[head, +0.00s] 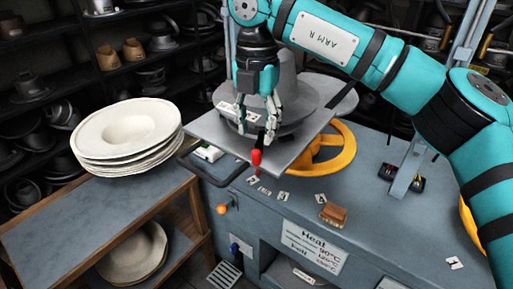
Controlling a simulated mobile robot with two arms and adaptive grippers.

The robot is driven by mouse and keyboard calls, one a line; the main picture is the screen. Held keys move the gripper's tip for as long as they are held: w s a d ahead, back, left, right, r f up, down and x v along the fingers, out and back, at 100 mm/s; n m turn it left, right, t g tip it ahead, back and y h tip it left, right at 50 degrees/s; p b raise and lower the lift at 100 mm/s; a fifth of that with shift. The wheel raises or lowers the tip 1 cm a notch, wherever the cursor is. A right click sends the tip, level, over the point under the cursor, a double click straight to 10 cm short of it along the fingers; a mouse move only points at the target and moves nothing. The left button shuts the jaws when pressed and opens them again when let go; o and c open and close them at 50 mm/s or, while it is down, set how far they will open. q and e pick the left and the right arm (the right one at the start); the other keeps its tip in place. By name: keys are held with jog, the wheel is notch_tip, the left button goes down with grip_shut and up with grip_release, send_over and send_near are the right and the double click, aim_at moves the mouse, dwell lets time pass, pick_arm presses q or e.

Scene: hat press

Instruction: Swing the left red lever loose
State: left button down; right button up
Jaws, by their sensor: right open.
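A red-handled lever (256,161) stands upright at the front edge of the grey press plate (205,128). My right gripper (256,128) points down over the plate, just above and behind the red handle in the picture. Its fingers are open with nothing between them, and it looks apart from the handle, though the exact gap in depth is hard to tell. Only one red lever shows. A grey hat form (298,100) sits on the plate behind my gripper and is partly hidden by it. My left gripper is not in view.
A yellow handwheel (340,150) is under the plate. A brush (333,214) lies on the grey bench (385,225). An orange knob (222,208) sticks out at the bench front. White hat bodies (127,128) are stacked on a wooden cart (90,215) at left.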

aim_at(256, 151)
notch_tip(256, 151, down, 7)
jog(key=shift+r+p, duration=0.2)
jog(key=shift+p, duration=0.4)
grip_shut()
